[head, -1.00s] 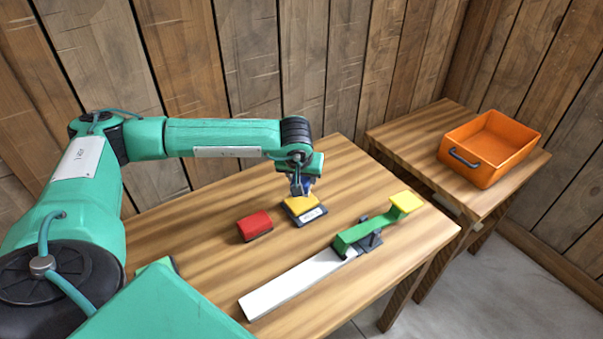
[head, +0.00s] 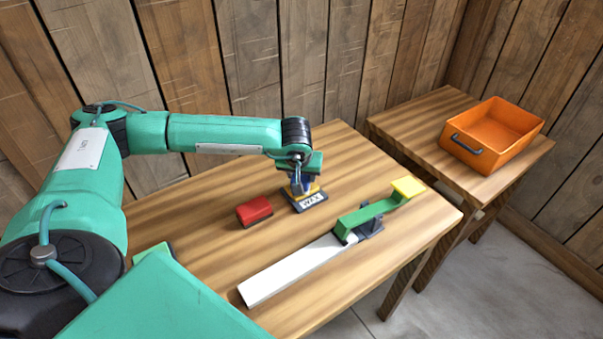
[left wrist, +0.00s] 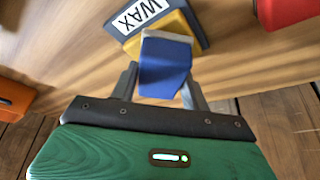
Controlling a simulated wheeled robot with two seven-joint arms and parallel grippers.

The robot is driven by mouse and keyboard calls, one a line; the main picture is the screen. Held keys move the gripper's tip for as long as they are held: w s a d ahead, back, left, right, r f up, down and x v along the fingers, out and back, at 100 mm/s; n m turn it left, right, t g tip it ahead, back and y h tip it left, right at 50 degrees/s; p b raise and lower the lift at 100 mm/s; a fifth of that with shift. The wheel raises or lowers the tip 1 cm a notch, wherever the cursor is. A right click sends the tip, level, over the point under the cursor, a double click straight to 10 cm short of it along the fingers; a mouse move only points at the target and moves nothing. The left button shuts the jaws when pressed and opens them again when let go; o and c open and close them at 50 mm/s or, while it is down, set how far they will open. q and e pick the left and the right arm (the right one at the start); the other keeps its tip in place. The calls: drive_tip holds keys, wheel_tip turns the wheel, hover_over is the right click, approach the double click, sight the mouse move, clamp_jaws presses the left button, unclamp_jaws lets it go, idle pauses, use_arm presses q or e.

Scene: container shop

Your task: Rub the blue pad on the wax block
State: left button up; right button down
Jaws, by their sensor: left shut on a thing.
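The wax block is yellow, in a dark holder labelled WAX (head: 310,201), and lies on the table; it also shows in the left wrist view (left wrist: 186,30). My left gripper (head: 298,187) points down over the block. It is shut on the blue pad (left wrist: 165,66), which sits between the two fingers. The pad's grey end lies at the yellow block in the wrist view; I cannot tell whether they touch. The gripper hides part of the block in the head view. My right gripper is not in view.
A red block (head: 254,211) lies just left of the wax. A white strip (head: 293,270) and a green piece with a yellow end (head: 366,216) lie towards the table's front edge. An orange crate (head: 503,130) stands on a separate table (head: 421,133) at the right.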

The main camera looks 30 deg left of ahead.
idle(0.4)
use_arm(q)
drive_tip(key=shift+s+f+b, duration=0.1)
drive_tip(key=shift+f+b, duration=0.45)
drive_tip(key=shift+f, duration=0.1)
idle(0.7)
drive_tip(key=shift+r+p, duration=0.6)
drive_tip(key=shift+r, duration=0.35)
drive_tip(key=shift+r+p, duration=1.3)
drive_tip(key=shift+r, duration=1.4)
